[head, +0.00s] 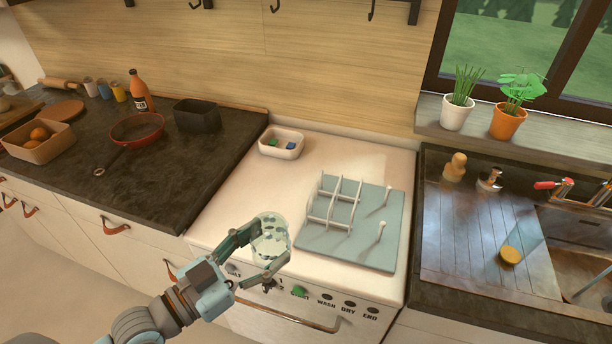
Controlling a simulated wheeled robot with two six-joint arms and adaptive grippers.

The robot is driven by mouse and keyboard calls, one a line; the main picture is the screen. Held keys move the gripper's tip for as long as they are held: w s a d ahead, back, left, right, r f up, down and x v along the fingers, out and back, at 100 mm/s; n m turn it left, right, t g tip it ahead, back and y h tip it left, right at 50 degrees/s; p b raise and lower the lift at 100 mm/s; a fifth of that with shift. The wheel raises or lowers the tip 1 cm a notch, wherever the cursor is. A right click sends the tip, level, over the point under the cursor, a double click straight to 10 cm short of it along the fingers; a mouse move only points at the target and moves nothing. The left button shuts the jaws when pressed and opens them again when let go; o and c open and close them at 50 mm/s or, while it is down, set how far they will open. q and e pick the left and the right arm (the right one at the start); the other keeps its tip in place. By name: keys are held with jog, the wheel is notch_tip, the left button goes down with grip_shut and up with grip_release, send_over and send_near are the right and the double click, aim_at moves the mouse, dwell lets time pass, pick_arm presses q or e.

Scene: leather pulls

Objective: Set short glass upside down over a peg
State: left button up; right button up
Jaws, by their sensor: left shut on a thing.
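My left gripper (271,245) is shut on a short clear glass (269,234) with dark spots, one finger on each side of it. It holds the glass over the front edge of the white top, left of the drying rack. I cannot tell which end of the glass is its open rim. The drying rack (318,243) is a flat blue-green board with white plate bars on its left part. Two thin pegs with pale tips stand on its right part, a back peg (387,196) and a front peg (380,231). Both pegs are bare. My right gripper is out of view.
A white tub (282,143) with small green and blue items stands at the back left of the white top. The sink drainboard (470,230) with a yellow-ended tumbler (510,255) is on the right. A pan (137,130) sits on the dark left counter. Room above the rack is clear.

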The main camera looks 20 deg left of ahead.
pick_arm(q)
jog(key=f+b+x, duration=0.1)
jog(key=b+x, duration=0.4)
jog(key=x, duration=0.4)
jog(key=b+x, duration=0.2)
jog(key=x, duration=0.4)
jog(key=f+b+x, duration=0.1)
jog(key=b+x, duration=0.1)
jog(key=x, duration=0.5)
jog(key=f+b+x, duration=0.1)
jog(key=b+x, duration=0.1)
jog(key=x, duration=0.4)
jog(key=shift+w+d, duration=0.15)
jog(key=shift+w, duration=0.15)
jog(key=shift+c, duration=0.2)
jog(key=b+x, duration=0.6)
jog(key=x, duration=0.5)
jog(key=shift+f+b, duration=0.25)
jog(key=shift+b, duration=0.05)
